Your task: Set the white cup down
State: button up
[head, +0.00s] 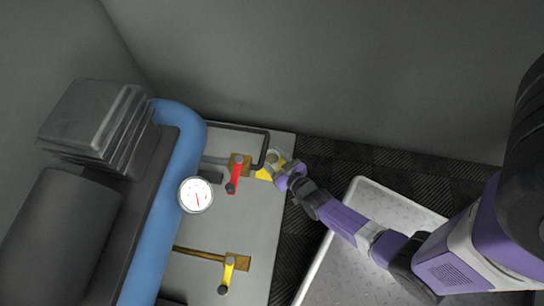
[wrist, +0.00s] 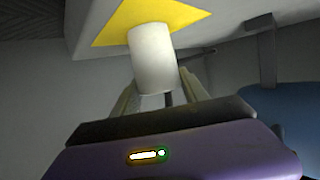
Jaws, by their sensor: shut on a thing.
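A white cup (wrist: 152,60) is between the two fingers of my gripper (wrist: 157,85) in the wrist view, and the gripper is shut on it. In the head view the cup is small and pale (head: 273,157), at the tip of my gripper (head: 277,166). A yellow square (wrist: 150,18) lies on the pale surface at the cup's far end in the wrist view. It shows partly in the head view (head: 264,174), beside the cup and gripper. I cannot tell whether the cup touches the square or is just above it.
The grey panel (head: 215,225) carries a red-handled valve (head: 234,177), a yellow-handled valve (head: 227,275), a round gauge (head: 196,195) and a dark bent pipe (head: 265,145). A thick blue pipe (head: 160,230) runs along its left. A pale tray-like platform (head: 335,265) lies below my arm.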

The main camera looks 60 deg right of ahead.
jog(key=shift+f, duration=0.1)
jog(key=o, duration=1.3)
jog(key=shift+o, duration=0.2)
jog(key=shift+r, duration=0.2)
